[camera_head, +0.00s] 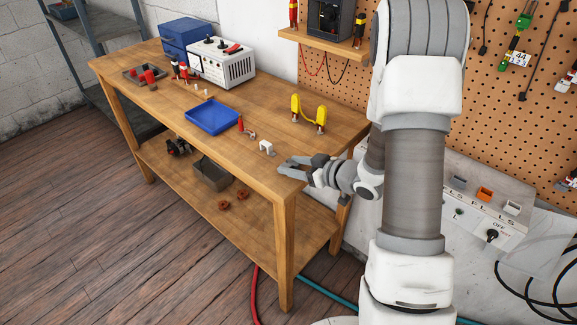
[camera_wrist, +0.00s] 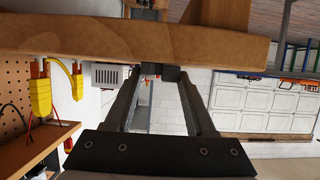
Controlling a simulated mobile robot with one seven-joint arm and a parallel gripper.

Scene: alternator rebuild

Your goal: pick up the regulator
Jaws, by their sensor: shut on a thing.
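My gripper (camera_head: 284,167) is level just above the near right corner of the workbench (camera_head: 180,118). It also shows in the wrist view (camera_wrist: 160,73), where its two long dark fingers come close together at the tips. They are shut on a small dark piece, which I take to be the regulator (camera_wrist: 170,73). The fingers hide much of it, and its shape is hard to make out. In the head view the held piece is too small to tell apart from the fingertips.
On the bench are a small white piece (camera_head: 266,148), a red-handled tool (camera_head: 241,126), a blue tray (camera_head: 212,116), yellow connectors (camera_head: 309,110), a white instrument (camera_head: 222,62) and a grey tray (camera_head: 145,75). A grey bin (camera_head: 212,177) stands on the lower shelf. The pegboard wall (camera_head: 490,130) rises behind.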

